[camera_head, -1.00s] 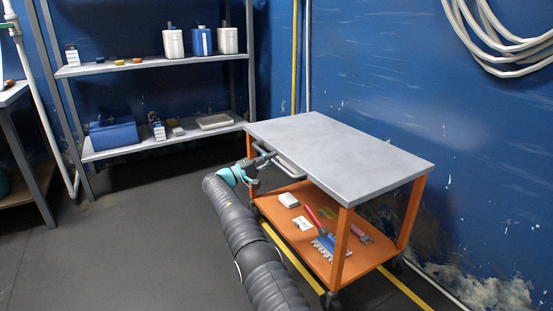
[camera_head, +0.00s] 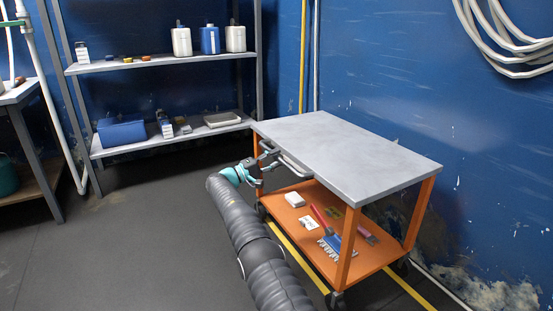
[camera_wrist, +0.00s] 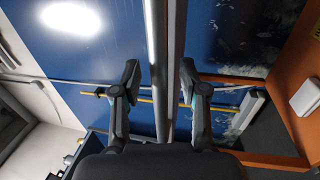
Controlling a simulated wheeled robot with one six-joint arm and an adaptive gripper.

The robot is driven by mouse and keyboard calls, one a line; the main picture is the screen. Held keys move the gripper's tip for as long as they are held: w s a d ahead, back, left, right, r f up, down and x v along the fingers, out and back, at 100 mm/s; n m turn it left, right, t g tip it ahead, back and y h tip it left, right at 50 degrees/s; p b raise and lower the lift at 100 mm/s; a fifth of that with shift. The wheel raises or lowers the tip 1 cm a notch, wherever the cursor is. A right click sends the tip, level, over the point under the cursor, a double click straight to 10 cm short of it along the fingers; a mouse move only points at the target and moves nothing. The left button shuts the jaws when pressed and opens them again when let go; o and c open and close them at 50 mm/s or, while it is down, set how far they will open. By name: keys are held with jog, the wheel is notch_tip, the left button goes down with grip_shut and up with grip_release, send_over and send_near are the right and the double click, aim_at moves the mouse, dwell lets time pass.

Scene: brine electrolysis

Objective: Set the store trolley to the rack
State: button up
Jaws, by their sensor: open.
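The store trolley (camera_head: 350,155) has a grey top, an orange frame and an orange lower shelf. It stands by the blue wall, at the right in the head view. A grey bar handle (camera_head: 293,166) sticks out from its left end. My gripper (camera_head: 266,160) is at this handle, with the arm reaching in from below. In the wrist view my gripper (camera_wrist: 160,80) is open, one finger on each side of a long grey bar (camera_wrist: 166,110), with gaps visible beside it. The rack (camera_head: 160,62), with grey shelves, stands against the back wall, left of the trolley.
The trolley's lower shelf carries a white box (camera_head: 294,199), a blue brush (camera_head: 330,247) and other small items. Yellow floor lines (camera_head: 295,258) run beneath the trolley. A workbench (camera_head: 20,95) stands at far left. Dark floor (camera_head: 130,235) is clear at left and front.

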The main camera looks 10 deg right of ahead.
jog(key=v, duration=1.1)
jog(key=shift+w, duration=0.1)
notch_tip(320, 180, down, 15)
jog(key=n+y, duration=0.4)
jog(key=y, duration=0.1)
jog(key=s+d+f+g+y, duration=0.1)
jog(key=s+d+g+y, duration=0.15)
jog(key=s, duration=0.35)
jog(key=s+d+r+m+y+p, duration=0.3)
jog(key=s+r, duration=0.7)
jog(key=s, duration=0.7)
jog(key=s+d+r+m+y+p, duration=0.2)
jog(key=s+d+r, duration=0.4)
jog(key=s+r, duration=0.5)
jog(key=s+d+r+m+y+p, duration=0.3)
jog(key=s+r, duration=0.7)
jog(key=s, duration=1.2)
jog(key=d+y+p, duration=0.1)
jog(key=d+y, duration=0.1)
jog(key=y, duration=0.1)
jog(key=shift+s+r+m, duration=0.3)
